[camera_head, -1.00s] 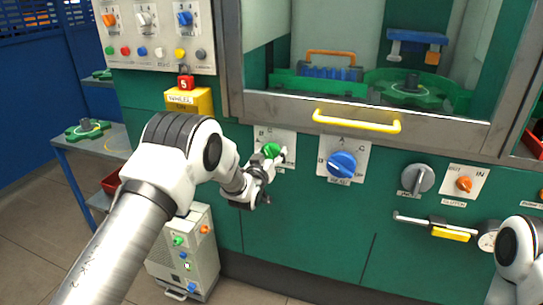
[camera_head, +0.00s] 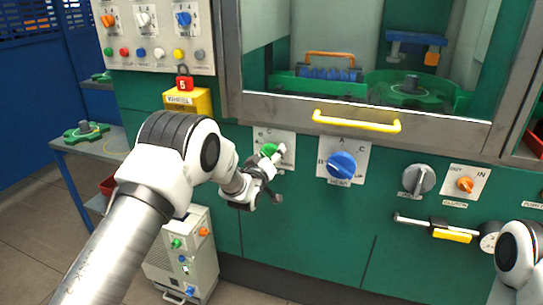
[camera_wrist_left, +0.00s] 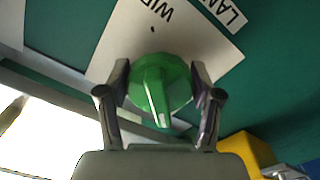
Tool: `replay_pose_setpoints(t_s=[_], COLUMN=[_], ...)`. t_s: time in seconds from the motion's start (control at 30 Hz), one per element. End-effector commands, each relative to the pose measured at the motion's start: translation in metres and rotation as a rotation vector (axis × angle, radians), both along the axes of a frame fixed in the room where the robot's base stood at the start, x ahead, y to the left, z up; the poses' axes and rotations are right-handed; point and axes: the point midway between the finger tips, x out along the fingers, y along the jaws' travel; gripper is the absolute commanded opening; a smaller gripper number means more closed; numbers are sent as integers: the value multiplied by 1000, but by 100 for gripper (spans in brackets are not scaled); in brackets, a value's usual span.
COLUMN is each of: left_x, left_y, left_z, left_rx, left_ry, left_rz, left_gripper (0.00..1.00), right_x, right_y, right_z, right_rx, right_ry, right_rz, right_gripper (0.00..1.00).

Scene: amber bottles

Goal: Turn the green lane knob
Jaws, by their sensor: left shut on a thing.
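The green lane knob (camera_head: 269,149) sits on a white label plate (camera_head: 288,137) on the green machine front, left of the blue knob. My left gripper (camera_head: 273,160) is at this knob and partly hides it in the head view. In the left wrist view the green knob (camera_wrist_left: 158,84) lies between the two fingers of my left gripper (camera_wrist_left: 160,92), which is shut on it. The knob's raised grip bar points toward the bottom of that view. My right gripper is not in view; only part of my right arm shows at the right edge.
A blue knob (camera_head: 341,165) is right of the green one, with a grey knob (camera_head: 419,179) and an orange knob (camera_head: 465,184) beyond. A yellow handle (camera_head: 356,121) juts out above. A yellow box (camera_head: 188,101) with a red padlock (camera_head: 183,82) is above left.

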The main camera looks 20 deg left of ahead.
Motion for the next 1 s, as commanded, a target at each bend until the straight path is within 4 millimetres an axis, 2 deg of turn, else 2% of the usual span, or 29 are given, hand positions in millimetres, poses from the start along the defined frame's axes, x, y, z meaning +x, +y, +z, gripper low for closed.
replay_pose_setpoints(t_s=[0.1,0.13,0.17,0.2,0.5,0.63,0.77,1.0], left_x=[0,0,0,0,0,-10,-38,-98], left_y=[1,1,1,1,0,1,2,4], left_z=[1,2,1,1,0,1,1,0], left_rx=[0,0,0,0,1,1,1,0], left_ry=[-2,-2,-2,-2,-1,1,2,2], left_rz=[2,2,2,2,1,1,1,2], left_gripper=[30,75,86,90,90,90,90,90], right_x=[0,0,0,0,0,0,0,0], right_y=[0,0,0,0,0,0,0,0], right_z=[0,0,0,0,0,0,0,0], right_rx=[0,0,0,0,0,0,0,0], right_ry=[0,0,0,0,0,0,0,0], right_rz=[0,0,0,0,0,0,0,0], right_gripper=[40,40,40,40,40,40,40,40])
